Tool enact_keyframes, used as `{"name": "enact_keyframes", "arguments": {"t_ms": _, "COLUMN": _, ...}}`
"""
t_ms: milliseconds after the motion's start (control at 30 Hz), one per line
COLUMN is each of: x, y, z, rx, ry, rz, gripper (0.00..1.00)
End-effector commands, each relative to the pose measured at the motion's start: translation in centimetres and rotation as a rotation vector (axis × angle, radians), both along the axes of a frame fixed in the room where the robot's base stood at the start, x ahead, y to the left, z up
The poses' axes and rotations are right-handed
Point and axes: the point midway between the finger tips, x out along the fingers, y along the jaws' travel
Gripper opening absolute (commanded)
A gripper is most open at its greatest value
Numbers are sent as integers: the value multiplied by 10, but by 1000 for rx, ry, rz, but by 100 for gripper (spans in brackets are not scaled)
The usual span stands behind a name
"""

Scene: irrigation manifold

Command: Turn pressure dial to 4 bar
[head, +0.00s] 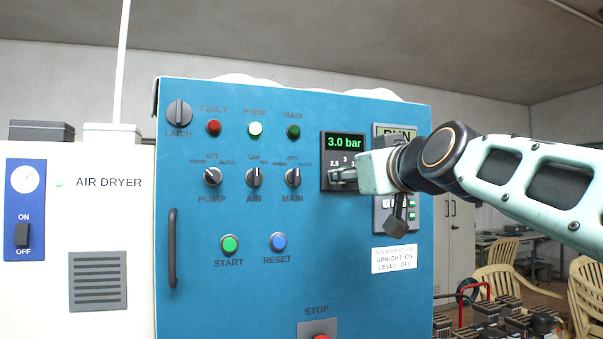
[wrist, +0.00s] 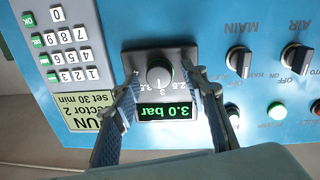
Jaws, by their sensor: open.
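My gripper (wrist: 158,69) is open, with one finger on each side of the knob. A gap shows between each finger and the knob.
PUMP (head: 212,177), AIR (head: 254,177) and MAIN (head: 293,177) selector knobs sit left of the dial panel. A keypad unit (wrist: 65,62) is close beside it. A red STOP button (head: 321,337) is below. A black handle (head: 172,248) stands out at the cabinet's left.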

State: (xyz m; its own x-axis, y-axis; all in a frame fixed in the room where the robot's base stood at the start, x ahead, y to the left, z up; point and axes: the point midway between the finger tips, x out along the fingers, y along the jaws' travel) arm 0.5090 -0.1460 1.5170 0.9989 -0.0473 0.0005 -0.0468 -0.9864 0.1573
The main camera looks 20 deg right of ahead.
Motion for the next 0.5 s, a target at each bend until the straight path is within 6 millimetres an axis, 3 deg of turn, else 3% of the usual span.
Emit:
{"name": "enact_keyframes", "arguments": {"t_ms": 233, "x": 0, "y": 0, "z": 0, "rx": 0, "ry": 0, "rz": 0, "gripper": 40}}
{"name": "enact_keyframes", "arguments": {"t_ms": 500, "x": 0, "y": 0, "z": 0, "rx": 0, "ry": 1, "rz": 0, "gripper": 10}}
